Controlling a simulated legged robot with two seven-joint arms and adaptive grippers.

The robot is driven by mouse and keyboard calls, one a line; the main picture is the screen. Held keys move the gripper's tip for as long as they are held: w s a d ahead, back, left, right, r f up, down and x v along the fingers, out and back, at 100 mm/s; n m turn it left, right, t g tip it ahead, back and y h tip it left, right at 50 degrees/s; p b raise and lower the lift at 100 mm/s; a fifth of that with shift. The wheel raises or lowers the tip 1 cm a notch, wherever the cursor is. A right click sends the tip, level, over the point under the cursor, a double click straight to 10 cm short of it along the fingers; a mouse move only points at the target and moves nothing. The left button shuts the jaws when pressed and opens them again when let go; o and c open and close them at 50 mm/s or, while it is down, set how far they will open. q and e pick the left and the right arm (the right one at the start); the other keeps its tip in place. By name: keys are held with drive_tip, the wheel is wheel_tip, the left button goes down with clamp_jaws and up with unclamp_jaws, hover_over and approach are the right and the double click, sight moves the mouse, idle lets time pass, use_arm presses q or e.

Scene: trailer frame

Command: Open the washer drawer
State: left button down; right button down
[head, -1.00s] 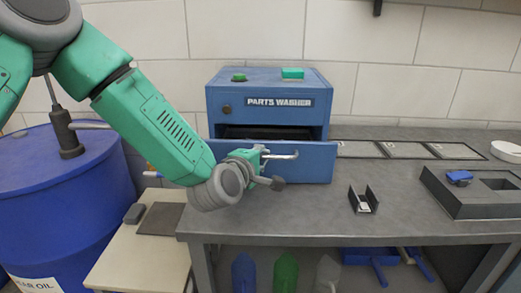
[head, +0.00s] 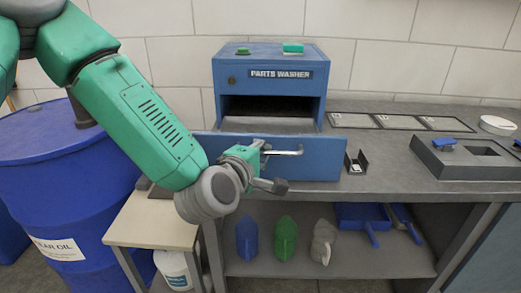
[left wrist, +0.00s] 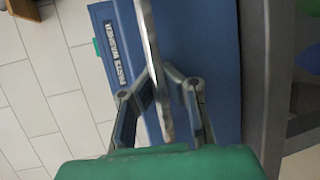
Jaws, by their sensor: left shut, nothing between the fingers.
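The blue parts washer (head: 225,98) stands on the bench with its drawer (head: 318,160) pulled out; a dark opening (head: 268,106) shows behind the drawer front. The drawer's metal handle (head: 287,153) sticks out from its front. My left gripper (head: 262,150) is shut at the left part of the handle. In the left wrist view, the handle (left wrist: 151,45) runs across in front of my gripper's finger links (left wrist: 160,85); whether they touch it I cannot tell. My right gripper is not in view.
A blue oil drum (head: 60,185) and a small side table (head: 150,225) stand at the left. A small dark holder (head: 356,163) and a grey tray block (head: 440,170) sit on the bench right of the drawer. Scoops (head: 284,240) lie on the shelf below.

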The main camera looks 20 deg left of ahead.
use_arm(q)
drive_tip(key=c, duration=2.3)
unclamp_jaws()
drive_tip(key=shift+d, duration=0.35)
drive_tip(key=o, duration=0.7)
drive_tip(key=shift+w+d, duration=0.1)
drive_tip(key=shift+d, duration=0.25)
drive_tip(key=shift+s+a+r, duration=0.1)
drive_tip(key=shift+s+a, duration=0.1)
drive_tip(key=shift+s, duration=0.2)
drive_tip(key=v, duration=0.6)
drive_tip(key=shift+s+d, duration=0.35)
drive_tip(key=shift+a, duration=0.1)
